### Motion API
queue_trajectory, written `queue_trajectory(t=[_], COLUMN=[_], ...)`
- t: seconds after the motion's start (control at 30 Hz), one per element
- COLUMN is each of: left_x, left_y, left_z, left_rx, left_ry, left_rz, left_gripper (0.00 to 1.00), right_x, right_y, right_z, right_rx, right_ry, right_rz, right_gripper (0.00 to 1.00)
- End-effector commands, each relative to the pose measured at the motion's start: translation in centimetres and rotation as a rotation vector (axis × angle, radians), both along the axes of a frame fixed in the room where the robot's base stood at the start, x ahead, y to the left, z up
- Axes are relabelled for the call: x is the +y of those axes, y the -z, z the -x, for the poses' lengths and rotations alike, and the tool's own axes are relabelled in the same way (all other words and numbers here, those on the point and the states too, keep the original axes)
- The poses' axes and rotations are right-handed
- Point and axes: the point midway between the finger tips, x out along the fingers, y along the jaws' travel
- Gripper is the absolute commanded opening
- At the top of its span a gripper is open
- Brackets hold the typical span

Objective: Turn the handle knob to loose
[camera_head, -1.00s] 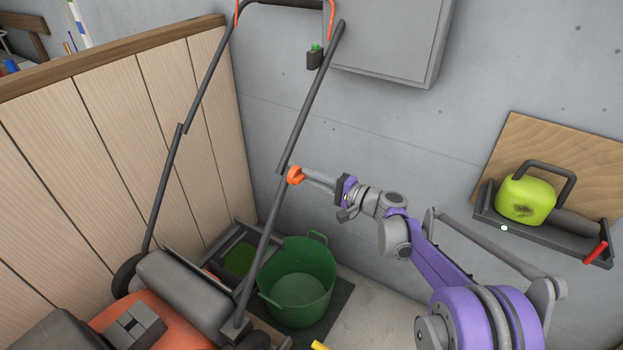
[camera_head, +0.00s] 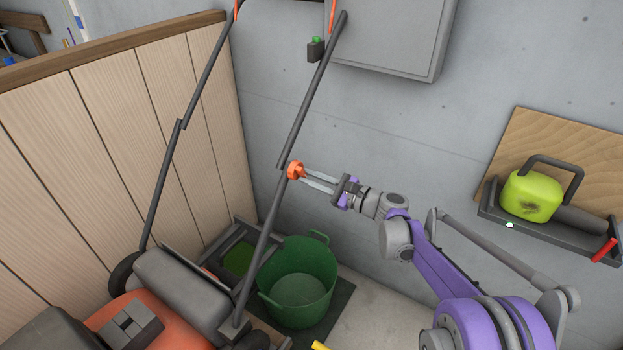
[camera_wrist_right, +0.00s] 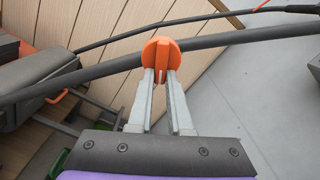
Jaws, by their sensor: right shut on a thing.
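The orange handle knob (camera_head: 295,170) sits on the dark tube of the mower handle (camera_head: 268,232), on the side facing my right arm. My right gripper (camera_head: 305,174) reaches it from the right, and its two fingers are shut on the knob's raised grip. In the right wrist view the knob (camera_wrist_right: 161,54) shows as an orange disc with a rib between the fingertips (camera_wrist_right: 161,75). The fingertips hide part of the rib. The orange and grey mower body (camera_head: 160,310) stands at the lower left. My left gripper is not in view.
A green tub (camera_head: 300,285) stands on a dark mat below the knob. A wooden partition (camera_head: 90,150) is on the left. A grey wall box (camera_head: 385,40) hangs above.

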Motion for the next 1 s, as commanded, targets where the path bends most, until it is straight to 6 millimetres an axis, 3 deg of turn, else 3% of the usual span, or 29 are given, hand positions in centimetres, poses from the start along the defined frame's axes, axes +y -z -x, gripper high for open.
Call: queue_trajectory(t=[0.5,1.0], left_x=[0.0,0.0], left_y=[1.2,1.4], left_z=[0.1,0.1], left_rx=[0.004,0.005], left_ry=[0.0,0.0], left_rz=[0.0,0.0], left_gripper=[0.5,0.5], right_x=[0.3,0.4], right_y=[0.3,0.2], right_z=[0.5,0.7], right_rx=[0.338,0.44], right_ry=[0.001,0.001], right_rz=[-0.225,-0.295], right_gripper=[0.0,0.0])
